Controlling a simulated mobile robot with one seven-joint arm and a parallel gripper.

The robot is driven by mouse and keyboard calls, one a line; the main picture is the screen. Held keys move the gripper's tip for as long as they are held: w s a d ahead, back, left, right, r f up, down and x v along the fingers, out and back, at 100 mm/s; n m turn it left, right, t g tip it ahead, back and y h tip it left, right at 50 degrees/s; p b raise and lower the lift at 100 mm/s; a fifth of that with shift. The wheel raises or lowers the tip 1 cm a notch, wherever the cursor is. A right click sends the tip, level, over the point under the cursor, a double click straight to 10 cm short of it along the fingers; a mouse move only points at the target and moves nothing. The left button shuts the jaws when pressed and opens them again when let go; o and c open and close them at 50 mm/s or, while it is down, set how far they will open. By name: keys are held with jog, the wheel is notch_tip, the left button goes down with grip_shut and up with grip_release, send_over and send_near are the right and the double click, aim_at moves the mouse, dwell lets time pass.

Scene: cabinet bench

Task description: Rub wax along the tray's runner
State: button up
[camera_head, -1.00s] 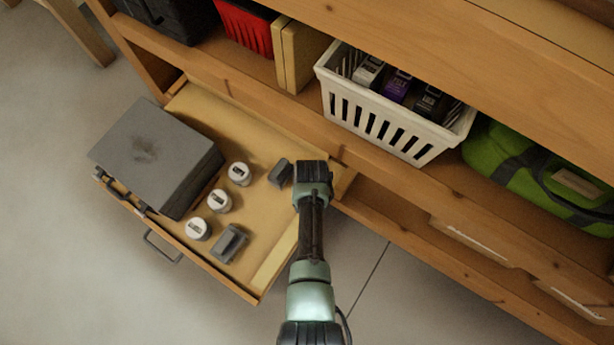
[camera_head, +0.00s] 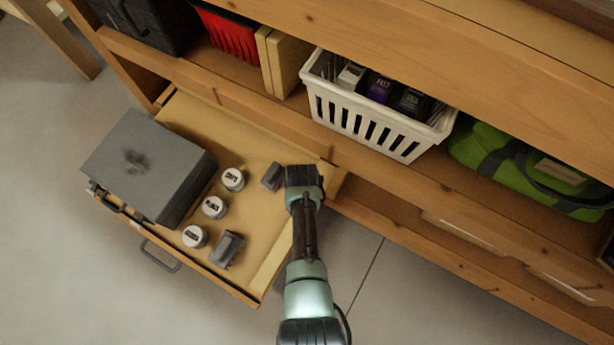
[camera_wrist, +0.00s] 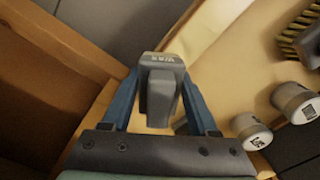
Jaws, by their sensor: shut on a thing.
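My gripper (camera_head: 303,178) is at the tray's right side near the cabinet. In the wrist view its blue fingers (camera_wrist: 160,108) are shut on a grey block of wax (camera_wrist: 163,68), marked "WAX". The wax is hidden in the head view. The wooden tray (camera_head: 262,212) is pulled out from the cabinet. A pale strip (camera_head: 271,270), which looks like the runner, lies along its right side; it also shows in the wrist view (camera_wrist: 212,28), running up past the wax. I cannot tell whether the wax touches it.
The tray holds a grey box (camera_head: 145,165), three white-topped cans (camera_head: 214,207), a small grey block (camera_head: 271,177) beside my gripper, and a dark item (camera_head: 228,248), apparently a brush. A white basket (camera_head: 370,125) and green bag (camera_head: 520,165) sit on the shelf. Floor right of the tray is clear.

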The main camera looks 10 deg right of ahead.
jog(key=shift+s+a+r+p, duration=0.1)
jog(key=shift+s+a+p, duration=0.75)
jog(key=shift+s, duration=0.15)
jog(key=shift+s+a+f, duration=0.15)
jog(key=shift+s+f, duration=0.05)
jog(key=shift+s, duration=0.1)
notch_tip(320, 180, up, 6)
jog(key=p, duration=0.6)
jog(key=shift+w+r, duration=0.1)
notch_tip(320, 180, up, 3)
jog(key=p, duration=0.3)
